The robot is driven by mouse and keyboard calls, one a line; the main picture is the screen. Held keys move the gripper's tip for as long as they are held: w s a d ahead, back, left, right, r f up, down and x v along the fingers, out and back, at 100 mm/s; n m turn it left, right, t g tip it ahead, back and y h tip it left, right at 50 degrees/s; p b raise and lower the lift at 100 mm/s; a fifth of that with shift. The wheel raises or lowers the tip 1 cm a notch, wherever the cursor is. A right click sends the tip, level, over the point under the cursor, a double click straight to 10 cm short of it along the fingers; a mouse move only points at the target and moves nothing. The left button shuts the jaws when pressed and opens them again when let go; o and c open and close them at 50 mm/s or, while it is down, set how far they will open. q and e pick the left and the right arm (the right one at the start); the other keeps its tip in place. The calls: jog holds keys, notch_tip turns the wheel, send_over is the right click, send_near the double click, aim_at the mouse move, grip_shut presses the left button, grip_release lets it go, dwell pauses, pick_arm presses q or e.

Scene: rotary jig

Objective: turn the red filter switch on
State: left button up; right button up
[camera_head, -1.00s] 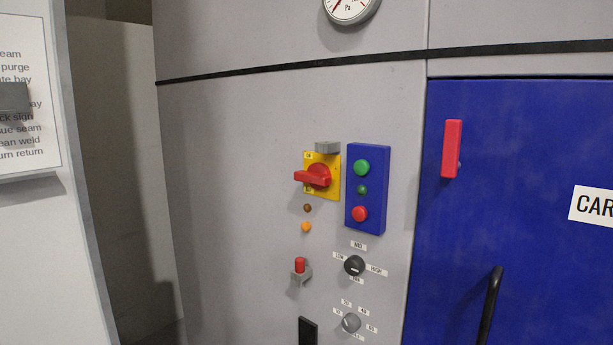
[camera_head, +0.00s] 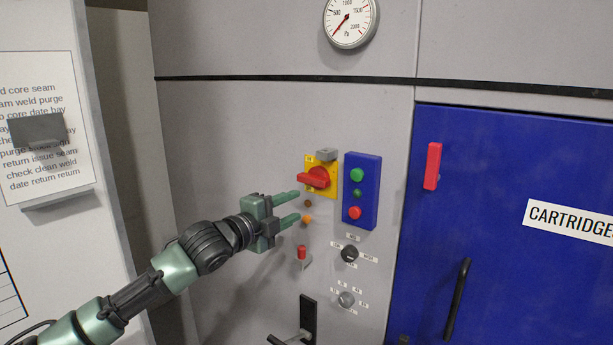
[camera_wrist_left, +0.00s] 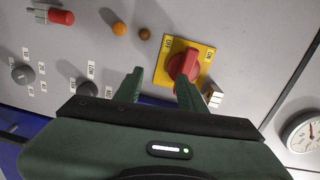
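The red filter switch (camera_head: 318,178) is a rotary handle on a yellow plate (camera_head: 331,188) on the grey panel. In the head view its handle lies about level, pointing left. In the left wrist view the red switch (camera_wrist_left: 184,66) sits just beyond the fingertips, on its yellow plate (camera_wrist_left: 168,50) marked OFF and ON. My left gripper (camera_head: 298,206) is open and empty, below and left of the switch in the head view. It also shows in the left wrist view (camera_wrist_left: 161,84), with its two fingers apart. My right gripper is not in view.
A blue box (camera_head: 362,191) with green and red buttons is right of the switch. Below are a red-tipped toggle (camera_head: 302,253), a black knob (camera_head: 349,254) and a grey knob (camera_head: 346,299). A grey bracket (camera_head: 325,154) sits above the plate. A blue door (camera_head: 500,260) is at right.

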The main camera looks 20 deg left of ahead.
aim_at(310, 182)
pick_arm(q)
notch_tip(310, 182, up, 4)
jog(key=s+r+m, duration=0.1)
jog(key=shift+t+h, duration=0.3)
jog(key=p+x, duration=0.1)
jog(key=x, duration=0.1)
jog(key=p+x, duration=0.1)
jog(key=x, duration=0.2)
jog(key=f+p+x, duration=0.1)
jog(key=x, duration=0.1)
jog(key=shift+w, duration=0.35)
jog(key=shift+w, duration=0.1)
grip_shut()
